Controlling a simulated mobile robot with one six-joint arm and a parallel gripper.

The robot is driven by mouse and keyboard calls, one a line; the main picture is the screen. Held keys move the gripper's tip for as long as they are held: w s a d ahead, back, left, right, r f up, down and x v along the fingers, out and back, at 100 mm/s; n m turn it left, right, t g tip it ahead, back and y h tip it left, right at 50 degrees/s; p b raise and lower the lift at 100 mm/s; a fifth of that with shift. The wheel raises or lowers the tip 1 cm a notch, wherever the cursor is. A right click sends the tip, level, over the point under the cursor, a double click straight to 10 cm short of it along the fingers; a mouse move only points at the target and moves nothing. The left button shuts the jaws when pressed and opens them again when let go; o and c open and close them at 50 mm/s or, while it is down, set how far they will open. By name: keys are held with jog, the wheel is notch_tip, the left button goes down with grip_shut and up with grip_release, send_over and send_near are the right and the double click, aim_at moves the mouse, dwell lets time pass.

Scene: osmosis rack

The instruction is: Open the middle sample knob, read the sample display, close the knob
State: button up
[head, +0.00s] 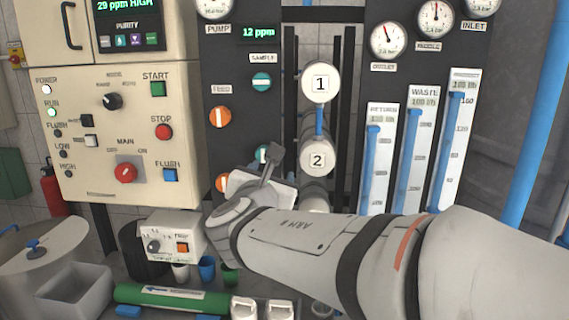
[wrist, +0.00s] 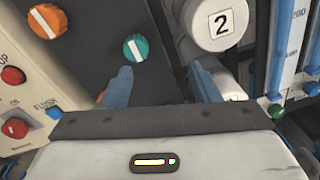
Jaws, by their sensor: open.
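The middle sample knob is teal with a white bar and shows in the wrist view (wrist: 135,48), above my left fingertip and left of the cylinder marked 2. In the head view the knob (head: 262,153) is partly hidden behind my gripper (head: 273,165). In the wrist view my gripper (wrist: 162,82) is open and empty, with its two blue fingers apart; the knob is not between them. The upper sample knob (head: 261,81) has its white bar roughly level. The sample display (head: 259,33) above reads 12 ppm in green.
Orange knobs (head: 220,117) sit left of the teal ones. White cylinders marked 1 (head: 320,82) and 2 (head: 317,158) stand close on the right. A cream control box (head: 120,130) with buttons is at left. Flow tubes (head: 414,150) stand further right.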

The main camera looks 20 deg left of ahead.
jog(key=w+a+n+y, duration=0.1)
jog(key=w+a, duration=0.4)
jog(key=w, duration=0.1)
jog(key=shift+r+n+p, duration=0.3)
jog(key=shift+r+p, duration=0.1)
jog(key=shift+p, duration=0.05)
jog(key=shift+w, duration=0.1)
jog(key=c, duration=1)
